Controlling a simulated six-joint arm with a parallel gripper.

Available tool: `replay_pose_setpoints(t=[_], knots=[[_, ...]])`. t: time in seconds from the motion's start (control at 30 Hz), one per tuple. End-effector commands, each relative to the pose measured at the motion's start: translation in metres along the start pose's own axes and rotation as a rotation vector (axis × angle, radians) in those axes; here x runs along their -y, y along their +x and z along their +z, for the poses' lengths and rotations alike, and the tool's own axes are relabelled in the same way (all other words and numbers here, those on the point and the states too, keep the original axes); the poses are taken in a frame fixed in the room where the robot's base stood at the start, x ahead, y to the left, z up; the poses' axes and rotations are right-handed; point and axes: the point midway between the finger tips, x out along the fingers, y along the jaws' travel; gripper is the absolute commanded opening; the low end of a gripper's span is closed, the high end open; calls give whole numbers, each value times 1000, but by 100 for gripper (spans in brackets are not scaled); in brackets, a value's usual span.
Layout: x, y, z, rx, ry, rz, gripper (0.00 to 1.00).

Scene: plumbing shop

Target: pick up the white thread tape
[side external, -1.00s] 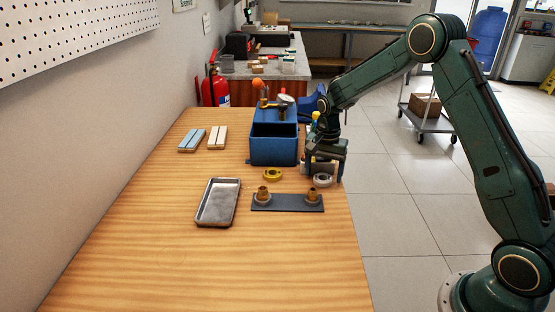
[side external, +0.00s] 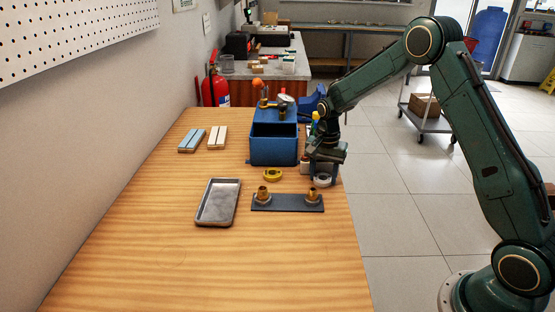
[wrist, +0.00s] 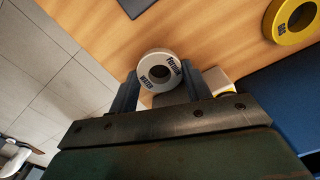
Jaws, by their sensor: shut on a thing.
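The white thread tape (side external: 322,182) is a white ring near the right edge of the wooden table. In the wrist view the white tape (wrist: 151,60) shows dark lettering and sits between the two fingers. My gripper (side external: 321,177) points down over it, and in the wrist view my gripper (wrist: 160,82) is shut on it, one finger on each side. The side view does not show clearly whether the tape is off the table. A yellow tape roll (side external: 272,175) lies apart, to the left.
A dark plate with two brass fittings (side external: 287,203) lies just in front. A metal tray (side external: 217,204) is further left. A blue toolbox (side external: 274,150) stands close behind and left. Several small items partly hidden by my gripper stand behind it. The table's front is clear.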

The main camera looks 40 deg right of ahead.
Motion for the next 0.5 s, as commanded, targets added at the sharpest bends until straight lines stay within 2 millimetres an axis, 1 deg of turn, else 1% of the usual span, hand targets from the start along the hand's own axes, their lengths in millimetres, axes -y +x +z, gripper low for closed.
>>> replay_pose_setpoints(t=[0.27, 0.37, 0.5], knots=[[0, -2, 0, -1, 0, -1, 27], [0, -7, 0, -1, 0, -2, 27], [1, -20, 0, -2, 0, -2, 27]])
